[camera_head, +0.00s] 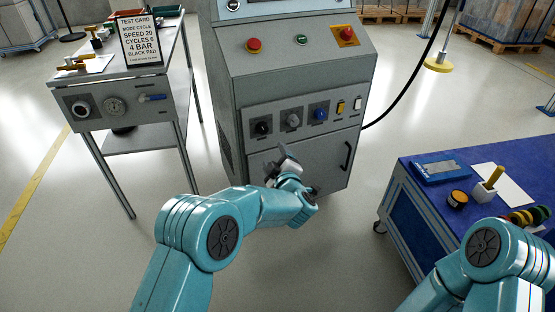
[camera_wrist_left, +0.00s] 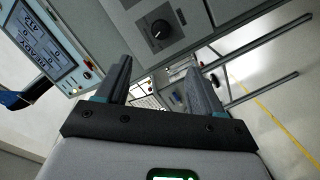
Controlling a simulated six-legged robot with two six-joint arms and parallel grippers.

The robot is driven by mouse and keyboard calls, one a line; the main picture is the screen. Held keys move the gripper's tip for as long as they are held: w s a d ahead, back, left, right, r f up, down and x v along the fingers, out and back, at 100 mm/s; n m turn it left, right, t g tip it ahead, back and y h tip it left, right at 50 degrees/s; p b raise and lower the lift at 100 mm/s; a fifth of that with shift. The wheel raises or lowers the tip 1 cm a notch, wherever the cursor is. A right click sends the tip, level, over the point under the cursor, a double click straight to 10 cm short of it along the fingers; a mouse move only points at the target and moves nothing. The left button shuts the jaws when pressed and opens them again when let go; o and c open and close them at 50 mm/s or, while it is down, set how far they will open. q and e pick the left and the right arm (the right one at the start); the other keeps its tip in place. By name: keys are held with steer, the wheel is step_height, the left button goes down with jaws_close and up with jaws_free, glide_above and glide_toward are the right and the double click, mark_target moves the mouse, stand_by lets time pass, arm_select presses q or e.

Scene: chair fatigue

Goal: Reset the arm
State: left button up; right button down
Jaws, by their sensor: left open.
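My left arm (camera_head: 212,232) comes in from the bottom and reaches forward and to the right. Its left gripper (camera_head: 284,158) hangs in front of the lower door of a grey control cabinet (camera_head: 290,80). In the left wrist view the left gripper (camera_wrist_left: 158,78) has its two dark fingers apart with nothing between them. My right arm (camera_head: 490,258) is bent at the lower right, over the edge of the blue-topped cart (camera_head: 420,180); its gripper is out of view.
The cabinet carries a red button (camera_head: 253,45), another red button on an orange plate (camera_head: 347,35) and a row of knobs (camera_head: 292,120). A black knob (camera_wrist_left: 159,32) shows in the left wrist view. A grey bench (camera_head: 118,85) with a test card (camera_head: 139,40) stands left. Floor between is clear.

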stand_by(0.6)
arm_select(q)
steer(key=s+a+f+m+g, duration=0.1)
steer(key=s+a+f+g, duration=0.3)
steer(key=a+f, duration=0.95)
steer(key=s+d+f+m+g+h, duration=0.1)
steer(key=s+f+m+g+h, duration=0.1)
steer(key=s+f, duration=0.35)
steer(key=s+f+m+g+h, duration=0.1)
steer(key=s+f+m+h, duration=0.15)
steer(key=s, duration=0.65)
steer(key=s+d+f+m+g+h, duration=0.1)
steer(key=s+f+m+g+h, duration=0.1)
steer(key=s+f, duration=0.4)
steer(key=s+d+m+g+h, duration=0.1)
steer(key=s+d+m+g, duration=0.15)
steer(key=s, duration=0.65)
steer(key=s+d+m+g+h, duration=0.1)
steer(key=s+d+g+h, duration=0.2)
steer(key=s, duration=0.5)
step_height(320, 180, up, 28)
steer(key=s+d+m+p, duration=0.1)
steer(key=p, duration=2.5)
steer(key=shift+s+f+g+y+p, duration=0.15)
steer(key=shift+f+g+y+p, duration=0.1)
steer(key=shift+g+y+p, duration=0.15)
